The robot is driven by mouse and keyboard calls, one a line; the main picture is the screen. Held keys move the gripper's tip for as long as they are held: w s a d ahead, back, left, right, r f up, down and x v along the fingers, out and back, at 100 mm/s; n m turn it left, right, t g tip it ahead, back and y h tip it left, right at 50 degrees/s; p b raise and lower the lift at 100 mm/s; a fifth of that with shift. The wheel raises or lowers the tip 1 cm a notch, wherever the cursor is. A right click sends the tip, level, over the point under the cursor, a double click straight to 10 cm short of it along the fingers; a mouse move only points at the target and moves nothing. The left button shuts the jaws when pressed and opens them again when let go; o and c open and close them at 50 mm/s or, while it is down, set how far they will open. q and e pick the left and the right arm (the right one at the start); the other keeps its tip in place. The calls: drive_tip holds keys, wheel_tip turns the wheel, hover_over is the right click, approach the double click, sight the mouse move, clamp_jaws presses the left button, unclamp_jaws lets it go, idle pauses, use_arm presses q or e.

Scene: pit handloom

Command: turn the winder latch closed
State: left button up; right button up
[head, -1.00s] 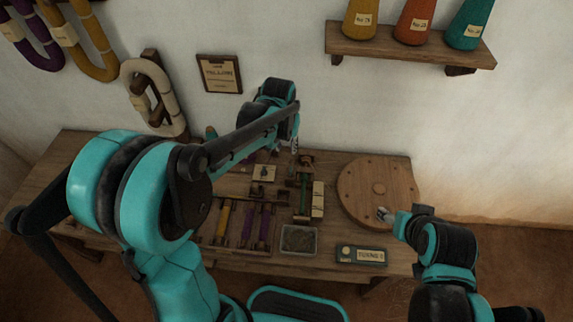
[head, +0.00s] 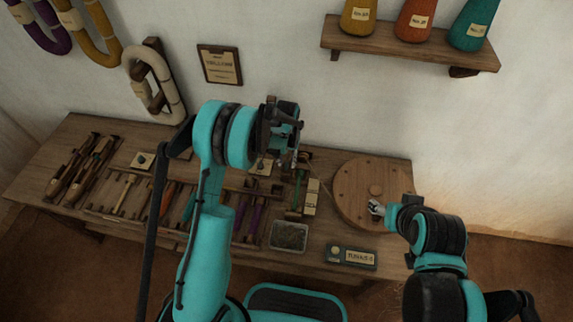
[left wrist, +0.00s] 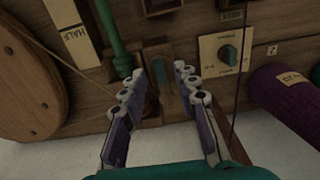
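The winder is a small wooden stand with a green spindle (head: 298,190) on the bench, right of centre; the spindle also shows in the left wrist view (left wrist: 112,30). A small wooden bracket (left wrist: 158,58) stands beside the spindle, ahead of my left fingertips. I cannot tell for sure which part is the latch or how it is turned. My left gripper (left wrist: 160,74) is open, fingers apart, with nothing seen held between them.
A teal knob (left wrist: 228,55) on a pale plate and a purple roll (left wrist: 285,82) lie right of my left fingers. A grey tray (head: 290,236) and a labelled box (head: 350,257) sit at the bench front. Tools lie on the left. A shelf (head: 410,45) is on the wall.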

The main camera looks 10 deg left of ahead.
use_arm(q)
drive_tip(key=shift+f, duration=0.65)
clamp_jaws()
